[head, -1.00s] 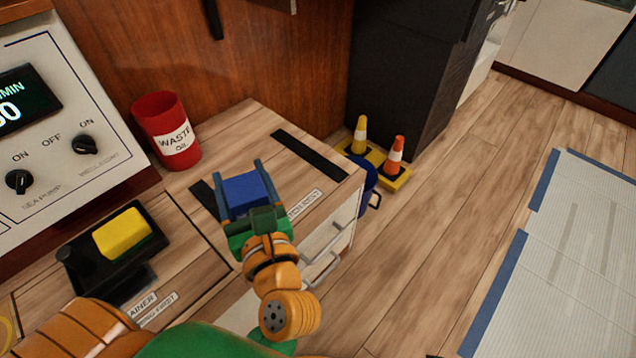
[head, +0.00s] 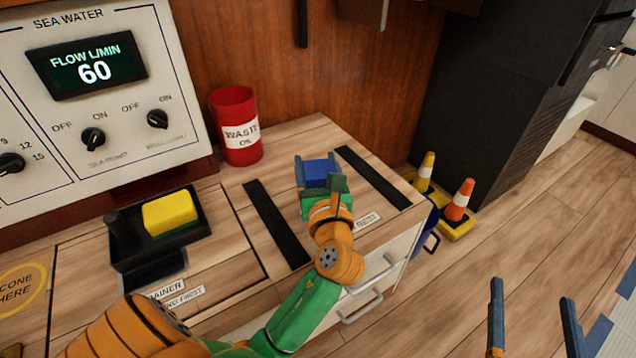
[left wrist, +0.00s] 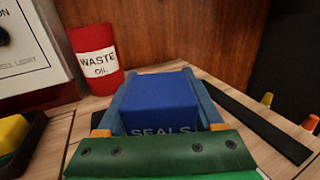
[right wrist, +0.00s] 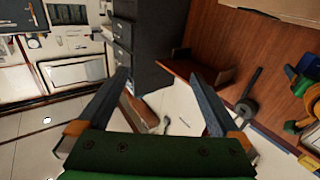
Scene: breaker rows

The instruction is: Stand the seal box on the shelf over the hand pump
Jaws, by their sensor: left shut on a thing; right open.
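The seal box (head: 318,172) is a blue box held between the fingers of my left gripper (head: 318,168), over the wooden counter between two black strips. In the left wrist view the box (left wrist: 160,100) fills the space between the fingers and shows the word SEALS. My left gripper is shut on it. Whether the box touches the counter is hard to tell. My right gripper (head: 532,315) is open and empty above the floor at lower right; the right wrist view shows nothing between its fingers (right wrist: 165,90). I cannot make out the hand pump or its shelf for certain.
A red waste oil can (head: 236,127) stands on the counter against the wood wall. A yellow sponge (head: 171,213) lies in a black tray (head: 128,245) at left. Small cones (head: 460,200) and a blue bucket (head: 432,225) stand on the floor beside the drawers.

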